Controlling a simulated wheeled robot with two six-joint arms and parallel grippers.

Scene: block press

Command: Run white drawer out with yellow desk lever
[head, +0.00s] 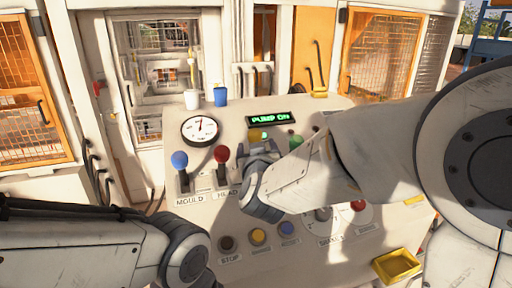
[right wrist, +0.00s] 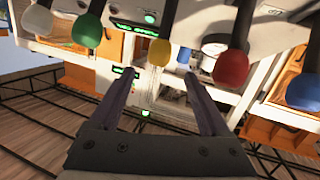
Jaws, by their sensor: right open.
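The yellow desk lever's knob (head: 255,134) stands on the control desk, right of the red lever, partly hidden by my right gripper (head: 259,149). In the right wrist view the yellow knob (right wrist: 160,52) lies just beyond the gap between the fingertips of my right gripper (right wrist: 158,76). The jaws are open and empty, and the knob is not clasped. I cannot tell if they touch it. The white press (head: 165,70) stands behind the desk; I cannot make out the white drawer in it. My left arm shows at lower left, but its gripper is out of view.
The red lever (head: 221,154) and blue lever (head: 180,160) stand left of the yellow one; the green lever (head: 296,141) stands to its right. A green-lit display (head: 269,117) reads "PUMP ON". Two cups and a gauge (head: 200,129) sit at the desk's back left.

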